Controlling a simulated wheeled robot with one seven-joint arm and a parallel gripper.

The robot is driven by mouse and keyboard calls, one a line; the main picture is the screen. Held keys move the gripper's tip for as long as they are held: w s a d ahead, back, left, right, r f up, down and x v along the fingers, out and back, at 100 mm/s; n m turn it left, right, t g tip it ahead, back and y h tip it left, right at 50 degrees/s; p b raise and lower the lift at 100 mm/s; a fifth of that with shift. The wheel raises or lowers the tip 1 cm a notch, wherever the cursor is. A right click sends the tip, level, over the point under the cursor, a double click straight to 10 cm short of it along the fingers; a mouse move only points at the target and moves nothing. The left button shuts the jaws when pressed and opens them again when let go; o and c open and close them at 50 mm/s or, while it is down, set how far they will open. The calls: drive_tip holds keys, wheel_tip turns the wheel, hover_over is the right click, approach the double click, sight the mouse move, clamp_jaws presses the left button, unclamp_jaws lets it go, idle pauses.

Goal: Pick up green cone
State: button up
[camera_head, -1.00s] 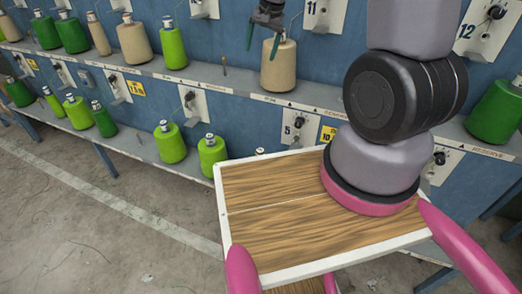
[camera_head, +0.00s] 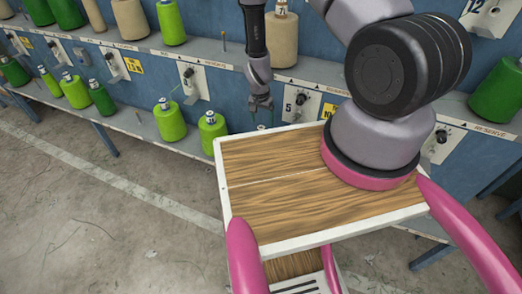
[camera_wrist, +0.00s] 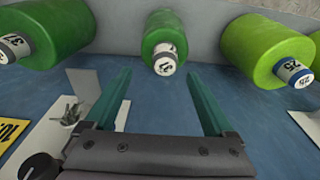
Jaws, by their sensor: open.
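My gripper (camera_head: 262,115) points down, open and empty, just beyond the wooden top's far edge and right of two light green cones, one (camera_head: 169,120) and another (camera_head: 212,133), on the lower shelf. In the wrist view the open fingers (camera_wrist: 157,80) have a mid-green cone (camera_wrist: 165,32) with a white numbered tip ahead of and between them, apart from them. A darker green cone (camera_wrist: 50,32) is at the left and a light green cone (camera_wrist: 268,50) at the right. I cannot tell which green cone the task means.
A wooden top with a white rim (camera_head: 222,190) fills the front. Several green and beige cones stand on the upper shelf (camera_head: 190,65) and lower shelf (camera_head: 150,130) of the blue rack. A dark green cone (camera_head: 497,96) stands at the right. The floor at left is clear.

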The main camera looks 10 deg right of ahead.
sight(261, 127)
drive_tip(key=f, duration=0.4)
drive_tip(key=w+f, duration=0.1)
drive_tip(key=f, duration=0.1)
drive_tip(key=shift+w+a+f, duration=0.1)
drive_tip(key=shift+f, duration=0.25)
clamp_jaws()
